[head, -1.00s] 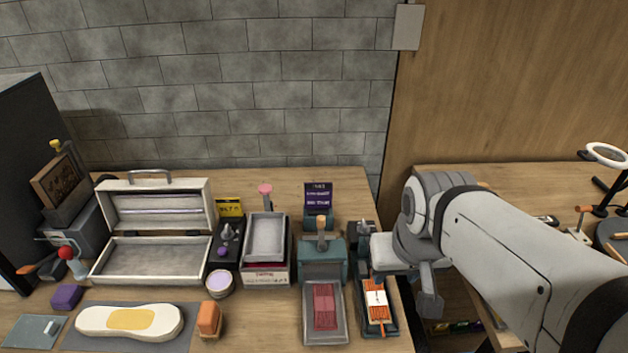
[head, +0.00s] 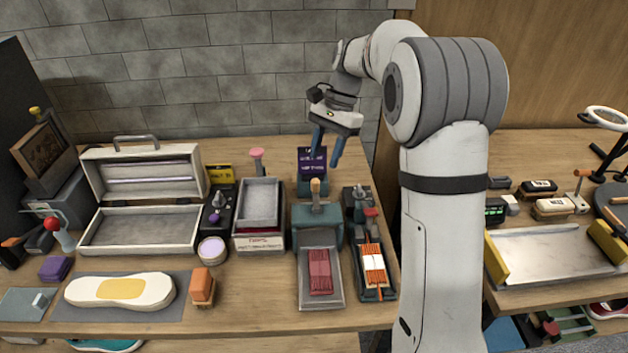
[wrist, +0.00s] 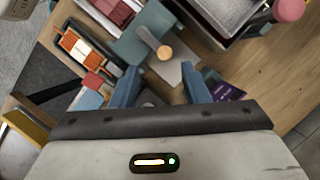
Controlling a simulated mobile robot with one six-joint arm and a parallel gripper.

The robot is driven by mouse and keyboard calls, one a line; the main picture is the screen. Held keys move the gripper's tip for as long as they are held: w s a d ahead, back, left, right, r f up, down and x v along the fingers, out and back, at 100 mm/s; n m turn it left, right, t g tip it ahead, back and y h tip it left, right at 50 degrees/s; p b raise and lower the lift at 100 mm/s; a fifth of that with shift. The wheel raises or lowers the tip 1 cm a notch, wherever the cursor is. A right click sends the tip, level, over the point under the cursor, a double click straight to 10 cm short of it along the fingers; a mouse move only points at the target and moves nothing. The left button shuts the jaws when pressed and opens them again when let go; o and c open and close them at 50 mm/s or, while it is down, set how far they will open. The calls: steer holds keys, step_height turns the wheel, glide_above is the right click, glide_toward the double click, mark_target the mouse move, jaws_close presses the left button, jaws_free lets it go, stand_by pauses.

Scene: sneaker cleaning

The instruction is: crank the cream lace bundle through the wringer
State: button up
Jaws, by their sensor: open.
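A teal machine (head: 317,222), which looks like the wringer, stands near the bench's right end. Its upright lever has a wooden knob (head: 315,187); the knob also shows in the wrist view (wrist: 165,52). A tray in front holds a dark red bundle (head: 320,272). My gripper (head: 327,146) is open and empty, pointing down above and behind the knob.
A purple sign (head: 311,160) stands behind the machine. A grey tray (head: 260,203) with a pink-topped post (head: 257,155) is to its left, then an open case (head: 145,225). A sneaker sole (head: 120,290) lies at front left. A gap separates the right bench.

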mark_target(315, 180)
steer(key=x, duration=0.8)
steer(key=shift+w+a+f, duration=0.1)
steer(key=shift+w+a, duration=0.1)
steer(key=shift+w, duration=0.05)
jaws_close()
